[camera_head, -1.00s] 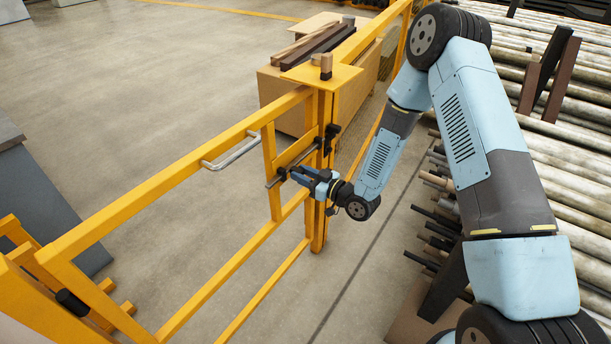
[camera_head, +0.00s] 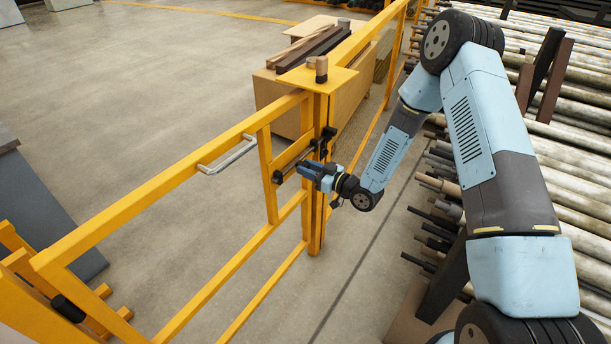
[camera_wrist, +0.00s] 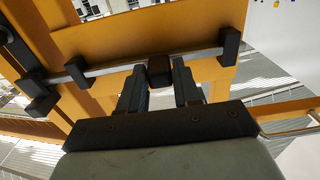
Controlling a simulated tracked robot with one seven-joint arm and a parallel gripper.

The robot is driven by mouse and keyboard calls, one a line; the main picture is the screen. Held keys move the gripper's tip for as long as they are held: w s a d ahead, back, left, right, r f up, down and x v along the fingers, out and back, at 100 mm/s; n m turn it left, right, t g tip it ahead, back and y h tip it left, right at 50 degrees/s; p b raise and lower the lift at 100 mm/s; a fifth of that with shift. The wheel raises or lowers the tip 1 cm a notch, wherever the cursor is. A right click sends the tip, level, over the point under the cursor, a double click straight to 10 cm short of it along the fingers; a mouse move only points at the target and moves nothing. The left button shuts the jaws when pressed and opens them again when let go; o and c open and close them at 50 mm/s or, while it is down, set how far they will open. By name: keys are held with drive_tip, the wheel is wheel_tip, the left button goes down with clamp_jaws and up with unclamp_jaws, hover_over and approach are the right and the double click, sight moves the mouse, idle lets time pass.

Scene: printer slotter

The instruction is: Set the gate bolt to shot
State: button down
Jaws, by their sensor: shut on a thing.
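The gate bolt is a thin metal rod (camera_wrist: 115,66) on the yellow gate's plate, running through black guide blocks. Its dark knob (camera_wrist: 160,69) sits between the two fingers of my gripper (camera_wrist: 160,86), which is shut on it. In the head view my gripper (camera_head: 304,170) reaches the gate from the right, at the bolt beside the gate post (camera_head: 319,205). One guide block (camera_head: 277,178) shows left of the fingers, with little or no rod beyond it. Black fittings (camera_head: 329,133) show at the post.
The yellow gate rail (camera_head: 170,178) carries a metal pull handle (camera_head: 229,153). A yellow plate (camera_head: 316,79) with a small block tops the post. A cardboard box (camera_head: 275,98) with bars stands behind. Racked pipes (camera_head: 575,150) fill the right. Floor left of the gate is mostly clear.

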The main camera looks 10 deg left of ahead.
drive_tip(key=c, duration=0.9)
unclamp_jaws()
drive_tip(key=shift+w, duration=0.1)
drive_tip(key=shift+d, duration=0.15)
drive_tip(key=v, duration=1.3)
drive_tip(key=shift+d+f, duration=0.15)
drive_tip(key=shift+d, duration=0.15)
